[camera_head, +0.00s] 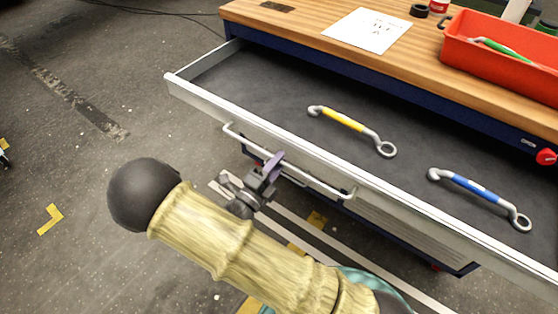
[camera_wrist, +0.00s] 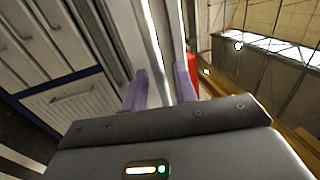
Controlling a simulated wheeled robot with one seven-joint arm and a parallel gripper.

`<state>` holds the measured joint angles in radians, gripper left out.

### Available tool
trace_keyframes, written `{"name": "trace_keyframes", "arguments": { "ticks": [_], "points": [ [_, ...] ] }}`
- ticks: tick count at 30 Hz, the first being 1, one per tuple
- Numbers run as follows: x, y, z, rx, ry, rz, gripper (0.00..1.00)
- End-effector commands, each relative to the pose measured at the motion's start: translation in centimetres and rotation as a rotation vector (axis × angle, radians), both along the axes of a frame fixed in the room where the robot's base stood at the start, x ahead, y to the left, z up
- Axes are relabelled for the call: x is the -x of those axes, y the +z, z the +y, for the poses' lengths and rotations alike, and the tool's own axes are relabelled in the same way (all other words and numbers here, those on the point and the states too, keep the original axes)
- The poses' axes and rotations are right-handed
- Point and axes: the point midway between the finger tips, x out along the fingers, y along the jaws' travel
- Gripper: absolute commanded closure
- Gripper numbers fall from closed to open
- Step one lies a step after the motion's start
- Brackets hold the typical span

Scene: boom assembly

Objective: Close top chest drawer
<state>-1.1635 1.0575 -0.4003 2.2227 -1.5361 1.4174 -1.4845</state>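The top drawer (camera_head: 190,92) of the chest is pulled well out in the head view. Its long bar handle (camera_head: 310,180) runs along the pale front panel. My gripper (camera_head: 271,166) is at the handle, near its middle, with a purple finger overlapping the bar. In the wrist view my gripper (camera_wrist: 161,90) shows two purple fingers standing apart, with a bright strip running between them. I cannot tell whether either finger touches the bar. A yellow-handled wrench (camera_head: 345,122) and a blue-handled wrench (camera_head: 478,190) lie inside the drawer.
The wooden chest top (camera_head: 300,30) holds a paper sheet (camera_head: 368,30) and a red tray (camera_head: 490,60) with a green-handled tool. Lower drawers (camera_wrist: 75,100) look shut in the wrist view. The floor (camera_head: 70,120) left of the drawer is mostly clear.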

Motion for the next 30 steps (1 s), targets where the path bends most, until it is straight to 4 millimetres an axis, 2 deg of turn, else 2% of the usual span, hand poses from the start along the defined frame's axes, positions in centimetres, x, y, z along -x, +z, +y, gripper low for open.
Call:
{"name": "trace_keyframes", "arguments": {
  "ticks": [3, 11, 16, 30],
  "points": [
    [-0.62, 0.14, -0.52, -0.001, -0.001, 0.001, 0.71],
    [-0.73, 0.17, -0.57, 0.000, 0.001, 0.001, 0.71],
    [-0.72, 0.16, -0.56, 0.000, 0.001, 0.001, 1.00],
    [-1.21, 0.23, -0.61, 0.000, 0.010, 0.001, 1.00]
  ]
}}
